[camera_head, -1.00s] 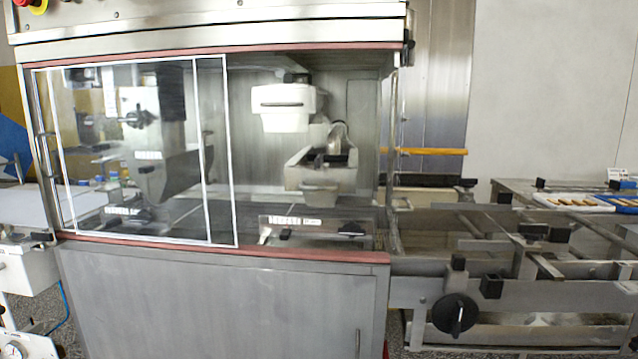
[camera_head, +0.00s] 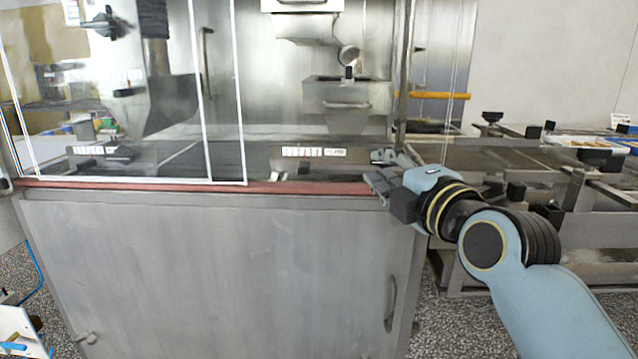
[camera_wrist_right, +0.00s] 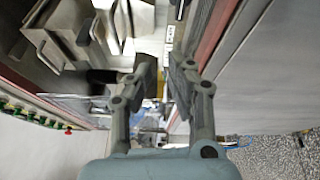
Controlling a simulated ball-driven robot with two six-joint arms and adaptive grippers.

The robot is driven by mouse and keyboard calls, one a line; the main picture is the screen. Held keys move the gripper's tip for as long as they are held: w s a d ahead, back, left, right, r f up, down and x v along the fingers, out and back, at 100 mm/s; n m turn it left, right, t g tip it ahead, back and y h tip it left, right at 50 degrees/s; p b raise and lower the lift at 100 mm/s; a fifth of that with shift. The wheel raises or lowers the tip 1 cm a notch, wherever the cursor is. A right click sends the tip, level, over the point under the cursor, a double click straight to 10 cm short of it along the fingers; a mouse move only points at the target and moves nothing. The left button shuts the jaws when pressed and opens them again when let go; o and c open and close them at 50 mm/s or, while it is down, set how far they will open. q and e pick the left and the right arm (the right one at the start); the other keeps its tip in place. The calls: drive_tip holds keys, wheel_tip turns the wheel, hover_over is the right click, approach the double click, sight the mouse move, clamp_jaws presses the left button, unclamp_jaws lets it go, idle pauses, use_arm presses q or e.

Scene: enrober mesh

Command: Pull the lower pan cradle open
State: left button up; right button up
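Inside the machine's open right bay, a steel pan-like box (camera_head: 345,105) with a bar handle hangs at the back. It also seems to show in the right wrist view (camera_wrist_right: 68,22). Below it, a low metal part (camera_head: 284,164) with white labels lies behind the red sill; I cannot tell for sure which part is the lower pan cradle. My right gripper (camera_head: 380,170) is at the right end of the sill, in front of that low part. In the right wrist view its fingers (camera_wrist_right: 163,68) are apart with nothing between them. My left gripper is out of view.
A clear white-edged sliding panel (camera_head: 222,100) covers the left of the bay. The red sill (camera_head: 200,187) runs along the front above a steel cabinet door (camera_head: 210,270). A conveyor frame (camera_head: 590,235) stands at the right, beyond my right arm.

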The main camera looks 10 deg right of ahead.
drive_tip(key=t+b, duration=0.2)
approach(346, 107)
drive_tip(key=s, duration=0.1)
drive_tip(key=p+x, duration=0.1)
drive_tip(key=x, duration=0.9)
drive_tip(key=shift+w+d, duration=0.1)
drive_tip(key=shift+w, duration=0.1)
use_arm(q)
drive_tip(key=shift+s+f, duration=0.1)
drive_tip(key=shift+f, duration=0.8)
use_arm(e)
drive_tip(key=shift+c, duration=0.4)
clamp_jaws()
